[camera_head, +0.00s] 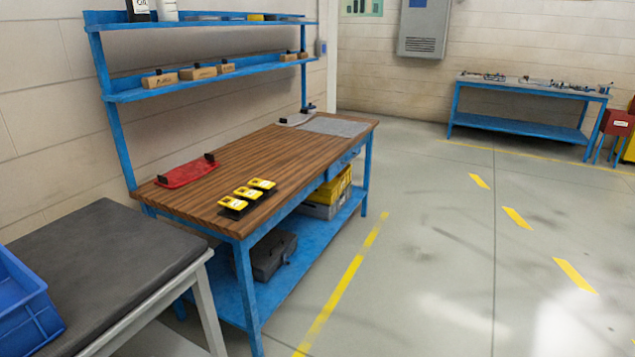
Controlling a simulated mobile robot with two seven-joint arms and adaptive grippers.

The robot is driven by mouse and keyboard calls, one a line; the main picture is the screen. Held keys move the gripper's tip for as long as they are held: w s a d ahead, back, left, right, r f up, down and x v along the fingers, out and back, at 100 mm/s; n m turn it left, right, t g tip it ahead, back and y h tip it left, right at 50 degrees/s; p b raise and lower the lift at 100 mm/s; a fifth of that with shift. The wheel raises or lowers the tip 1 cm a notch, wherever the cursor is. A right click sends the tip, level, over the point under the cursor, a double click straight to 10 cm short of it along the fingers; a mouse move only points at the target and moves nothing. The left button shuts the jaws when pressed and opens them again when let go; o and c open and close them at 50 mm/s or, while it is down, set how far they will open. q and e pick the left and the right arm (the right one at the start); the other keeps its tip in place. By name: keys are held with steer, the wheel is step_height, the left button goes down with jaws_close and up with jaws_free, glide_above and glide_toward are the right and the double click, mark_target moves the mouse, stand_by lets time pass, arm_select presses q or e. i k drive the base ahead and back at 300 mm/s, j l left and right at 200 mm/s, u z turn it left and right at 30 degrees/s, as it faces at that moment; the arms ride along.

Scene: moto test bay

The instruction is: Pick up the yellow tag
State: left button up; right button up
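Three small yellow pieces lie in a diagonal row near the front right edge of the wooden workbench (215,190): a near yellow tag (232,203), a middle yellow tag (248,193) and a far yellow tag (263,184). Each has a dark patch on top and sits on a black base. They are too small to read, and I cannot tell which one is the task's tag. Neither of my grippers is in view.
A red tray (183,173) lies at the bench's back left, and a grey mat (336,126) at its far end. Blue shelves (210,82) rise behind. A dark-topped table (105,250) with a blue crate (22,310) stands at front left. Floor right is clear.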

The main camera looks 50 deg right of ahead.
mark_target(263, 184)
steer(key=z, duration=1.15)
steer(key=i+l+u, duration=0.15)
steer(key=u, duration=1.2)
steer(key=i+l+u, duration=0.1)
steer(key=l+u, duration=0.2)
steer(key=l, duration=0.3)
steer(key=l+u, duration=0.35)
steer(key=l, duration=0.25)
steer(key=l+u, duration=0.3)
steer(key=l, duration=0.35)
steer(key=k+l+u, duration=0.15)
steer(key=l+u, duration=0.2)
steer(key=l, duration=0.2)
